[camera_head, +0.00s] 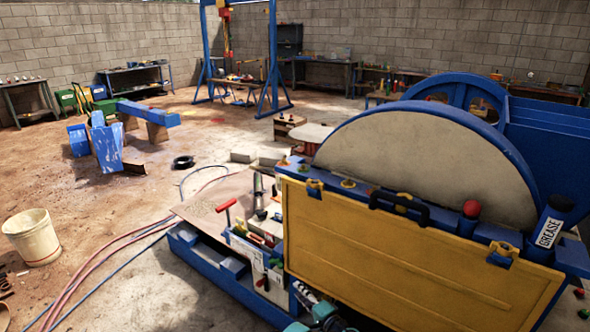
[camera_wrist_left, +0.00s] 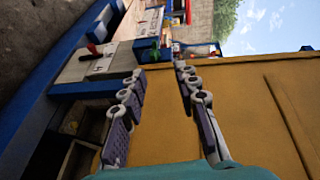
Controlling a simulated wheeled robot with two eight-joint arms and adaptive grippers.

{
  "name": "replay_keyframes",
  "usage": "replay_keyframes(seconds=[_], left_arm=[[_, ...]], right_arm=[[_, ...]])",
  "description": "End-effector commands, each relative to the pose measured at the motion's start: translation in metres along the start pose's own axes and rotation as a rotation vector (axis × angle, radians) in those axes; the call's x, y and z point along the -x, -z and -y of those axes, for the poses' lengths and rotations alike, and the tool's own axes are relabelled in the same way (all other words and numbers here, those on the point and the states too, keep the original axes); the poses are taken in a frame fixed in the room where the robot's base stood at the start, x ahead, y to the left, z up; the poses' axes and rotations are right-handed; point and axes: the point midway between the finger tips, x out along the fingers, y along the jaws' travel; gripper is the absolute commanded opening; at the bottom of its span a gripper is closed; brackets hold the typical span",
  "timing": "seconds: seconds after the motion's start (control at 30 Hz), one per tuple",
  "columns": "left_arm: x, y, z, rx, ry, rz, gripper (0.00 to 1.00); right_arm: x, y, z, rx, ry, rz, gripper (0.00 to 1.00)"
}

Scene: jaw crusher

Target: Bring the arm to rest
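My left gripper (camera_head: 308,294) shows at the bottom edge of the head view, low beside the near left corner of the yellow panel (camera_head: 400,265). In the left wrist view its two jointed fingers (camera_wrist_left: 159,75) stand apart with nothing between them. The yellow panel (camera_wrist_left: 240,105) fills the view behind the fingers; I cannot tell whether they touch it. Most of my left arm is out of the picture. My right gripper is in neither view.
The blue crusher frame with its large wheel (camera_head: 425,150) fills the right. A red-handled tool (camera_head: 226,208) stands at the crusher's left end.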

Motion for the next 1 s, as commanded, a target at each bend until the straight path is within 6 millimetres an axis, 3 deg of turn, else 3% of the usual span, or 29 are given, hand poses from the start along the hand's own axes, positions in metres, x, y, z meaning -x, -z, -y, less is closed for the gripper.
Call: replay_keyframes(seconds=[0.27, 0.5, 0.67, 0.8, 1.0], left_arm=[[-0.021, -0.034, 0.066, 0.086, -0.16, 0.048, 0.31], [-0.019, -0.104, 0.138, 0.24, -0.375, 0.106, 0.31], [0.003, -0.159, 0.173, 0.363, -0.509, 0.14, 0.31], [0.033, -0.208, 0.193, 0.483, -0.616, 0.167, 0.31], [0.089, -0.272, 0.204, 0.673, -0.753, 0.198, 0.31]], right_arm=[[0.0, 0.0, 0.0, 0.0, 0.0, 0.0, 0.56], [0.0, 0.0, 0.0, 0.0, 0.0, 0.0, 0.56], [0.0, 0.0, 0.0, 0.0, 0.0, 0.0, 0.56], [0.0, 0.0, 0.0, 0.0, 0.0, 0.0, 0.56], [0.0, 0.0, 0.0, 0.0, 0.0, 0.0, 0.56]])
